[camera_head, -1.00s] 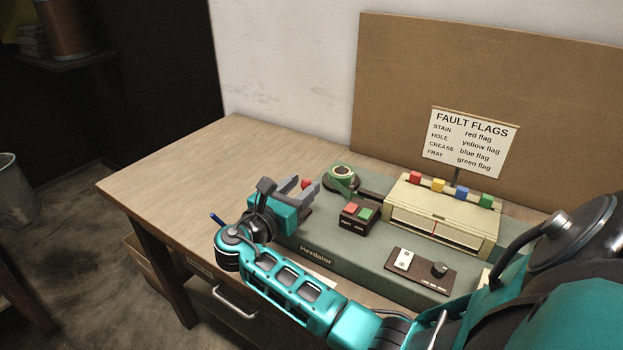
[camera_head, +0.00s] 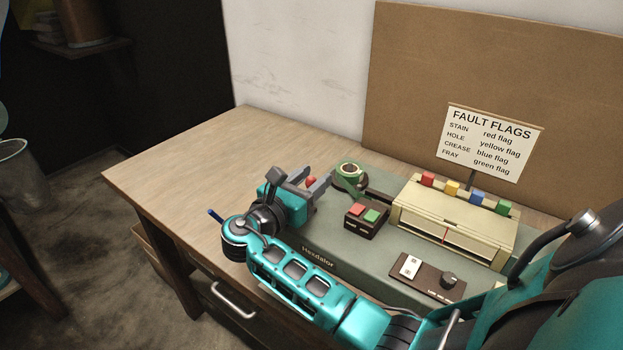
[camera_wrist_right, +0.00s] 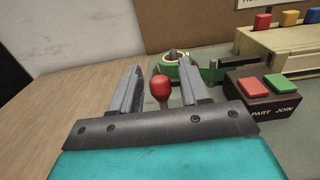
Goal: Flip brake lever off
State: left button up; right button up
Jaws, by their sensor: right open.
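The brake lever shows as a red ball knob (camera_wrist_right: 160,87) on a thin stem in the right wrist view, between the two grey fingers. In the head view the knob (camera_head: 311,181) shows at the left end of the green machine (camera_head: 375,262). My right gripper (camera_wrist_right: 162,80) is open, with one finger on each side of the knob. I see a gap at the left finger; contact at the right finger cannot be told. The lower stem is hidden behind the gripper body. My left gripper is not in view.
A green tape roll (camera_head: 348,173) stands just behind the knob. A box with red and green buttons (camera_head: 366,215) is to its right, then a cream housing (camera_head: 455,216) with coloured flags. The wooden table (camera_head: 200,160) is clear on the left.

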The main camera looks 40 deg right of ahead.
jog(key=shift+c, duration=0.3)
grip_shut()
